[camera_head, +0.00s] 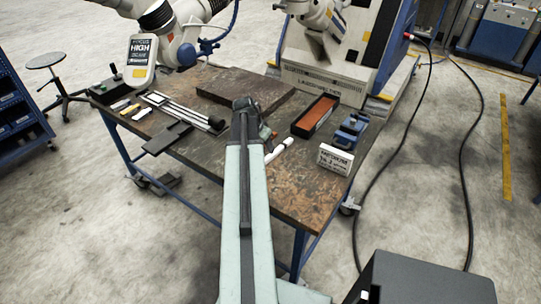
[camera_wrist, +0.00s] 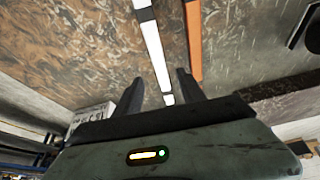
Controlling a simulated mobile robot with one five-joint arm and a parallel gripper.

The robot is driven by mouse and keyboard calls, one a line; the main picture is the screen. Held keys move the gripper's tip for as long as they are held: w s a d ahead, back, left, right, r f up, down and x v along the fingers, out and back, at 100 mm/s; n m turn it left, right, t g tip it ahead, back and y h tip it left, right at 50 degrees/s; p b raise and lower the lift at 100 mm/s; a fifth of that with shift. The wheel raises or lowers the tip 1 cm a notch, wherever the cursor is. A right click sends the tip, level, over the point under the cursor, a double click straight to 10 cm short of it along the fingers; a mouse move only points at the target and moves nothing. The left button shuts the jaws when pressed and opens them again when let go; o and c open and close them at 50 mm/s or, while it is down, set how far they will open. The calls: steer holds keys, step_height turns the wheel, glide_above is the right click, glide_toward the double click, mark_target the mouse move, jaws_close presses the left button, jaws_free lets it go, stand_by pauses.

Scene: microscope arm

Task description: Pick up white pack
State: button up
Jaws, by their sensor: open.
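The white pack (camera_head: 335,159), a small box with dark print, stands at the right front edge of the table, in front of a blue device. In the wrist view a white printed box (camera_wrist: 92,117), which looks like the same pack, shows at the left, partly hidden behind my gripper body. My gripper (camera_wrist: 158,78) is open above the tabletop, with the pack outside its jaws. A white stick-like thing (camera_wrist: 152,45) shows between and beyond the fingers; I cannot tell its distance. In the head view my arm hides most of my gripper.
The table (camera_head: 290,200) also holds a red-lined tray (camera_head: 315,116), a blue device (camera_head: 350,131), a white tube (camera_head: 279,150), a brown board (camera_head: 262,91) and tools at the left. A large machine (camera_head: 345,50) stands behind. Black cables lie on the floor at right.

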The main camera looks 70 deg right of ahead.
mark_target(269, 156)
steer(key=b+x, duration=0.3)
steer(key=x, duration=0.1)
steer(key=b+x, duration=0.3)
steer(key=shift+f+b, duration=0.35)
steer(key=shift+f, duration=0.15)
steer(key=shift+r, duration=0.2)
jaws_close()
